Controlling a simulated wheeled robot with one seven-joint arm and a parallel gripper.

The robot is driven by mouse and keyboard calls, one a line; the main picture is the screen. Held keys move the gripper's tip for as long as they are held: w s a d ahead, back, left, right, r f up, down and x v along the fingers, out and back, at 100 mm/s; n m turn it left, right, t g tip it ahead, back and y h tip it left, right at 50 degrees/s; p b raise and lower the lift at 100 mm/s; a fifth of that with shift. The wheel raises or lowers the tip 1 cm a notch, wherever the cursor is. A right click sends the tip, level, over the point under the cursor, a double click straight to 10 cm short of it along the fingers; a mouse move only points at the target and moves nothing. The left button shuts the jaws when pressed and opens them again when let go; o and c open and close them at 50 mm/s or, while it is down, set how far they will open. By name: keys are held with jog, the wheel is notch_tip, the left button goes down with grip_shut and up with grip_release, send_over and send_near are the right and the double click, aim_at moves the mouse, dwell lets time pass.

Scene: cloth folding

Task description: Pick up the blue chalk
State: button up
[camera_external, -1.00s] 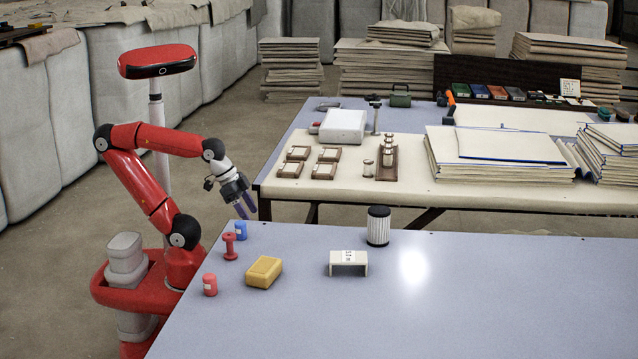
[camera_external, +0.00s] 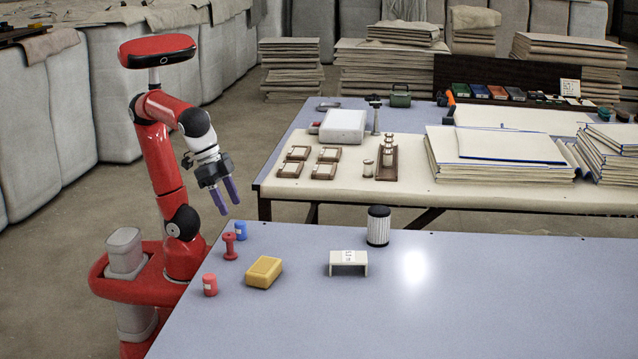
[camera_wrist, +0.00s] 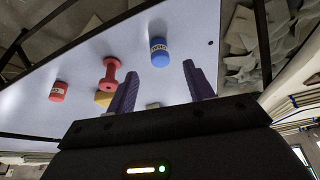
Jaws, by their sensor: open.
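The blue chalk (camera_external: 240,230) is a small blue cylinder with a pale label, upright near the table's far left corner. In the wrist view the blue chalk (camera_wrist: 159,53) shows beyond and between my two fingers. My gripper (camera_external: 224,195) is open and empty, with purple fingers pointing down. It is above and a little left of the blue chalk, apart from it. In the wrist view my gripper (camera_wrist: 158,88) has its fingers spread, with nothing between the tips.
A red spool (camera_external: 230,247) stands close to the blue chalk. A red cylinder (camera_external: 210,285), a yellow block (camera_external: 263,272), a white bracket (camera_external: 348,263) and a black-and-white ribbed cylinder (camera_external: 378,226) stand on the blue-grey table (camera_external: 450,310). The table's right side is clear.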

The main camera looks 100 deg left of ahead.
aim_at(240, 222)
jog(key=x, duration=0.7)
jog(key=shift+w+d+f, duration=0.1)
jog(key=shift+w+f, duration=0.05)
jog(key=shift+w, duration=0.15)
jog(key=c, duration=1.1)
jog(key=shift+o, duration=0.2)
